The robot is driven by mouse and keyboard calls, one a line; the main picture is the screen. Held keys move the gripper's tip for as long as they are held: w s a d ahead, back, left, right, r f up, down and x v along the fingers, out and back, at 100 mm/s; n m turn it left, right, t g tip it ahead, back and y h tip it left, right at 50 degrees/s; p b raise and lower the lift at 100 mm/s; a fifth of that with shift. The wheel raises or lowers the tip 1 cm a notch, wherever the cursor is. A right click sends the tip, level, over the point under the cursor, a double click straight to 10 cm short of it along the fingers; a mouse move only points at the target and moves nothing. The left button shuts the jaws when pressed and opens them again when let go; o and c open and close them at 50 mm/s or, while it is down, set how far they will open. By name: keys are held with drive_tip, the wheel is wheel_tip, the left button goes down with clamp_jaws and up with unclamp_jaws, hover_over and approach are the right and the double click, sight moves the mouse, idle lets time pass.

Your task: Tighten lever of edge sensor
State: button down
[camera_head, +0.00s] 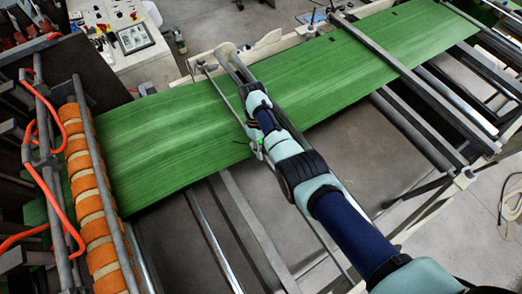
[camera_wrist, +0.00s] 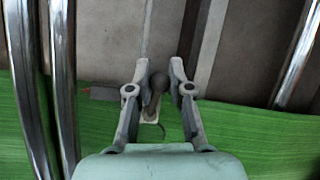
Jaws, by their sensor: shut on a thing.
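In the wrist view the lever of the edge sensor (camera_wrist: 158,84) shows as a dark rounded knob between my two fingers. A small pale plate (camera_wrist: 150,113) shows just below the knob, close to the edge of the green web. My gripper (camera_wrist: 159,70) is shut on the lever, with one finger on each side of it. In the head view my gripper (camera_head: 257,150) is at the near edge of the green web; the lever is too small or hidden there to make out.
The green web (camera_head: 185,135) runs across the machine under my arm. An orange-and-white roller (camera_head: 85,190) stands at the left. Metal bars (camera_wrist: 62,80) rise left of my gripper, and another bar (camera_wrist: 298,60) stands at the right. A control panel (camera_head: 133,38) is at the back left.

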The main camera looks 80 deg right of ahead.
idle(0.4)
drive_tip(key=c, duration=1)
unclamp_jaws()
drive_tip(key=shift+c, duration=0.2)
drive_tip(key=shift+r, duration=0.1)
drive_tip(key=v, duration=1.2)
drive_tip(key=shift+w, duration=0.1)
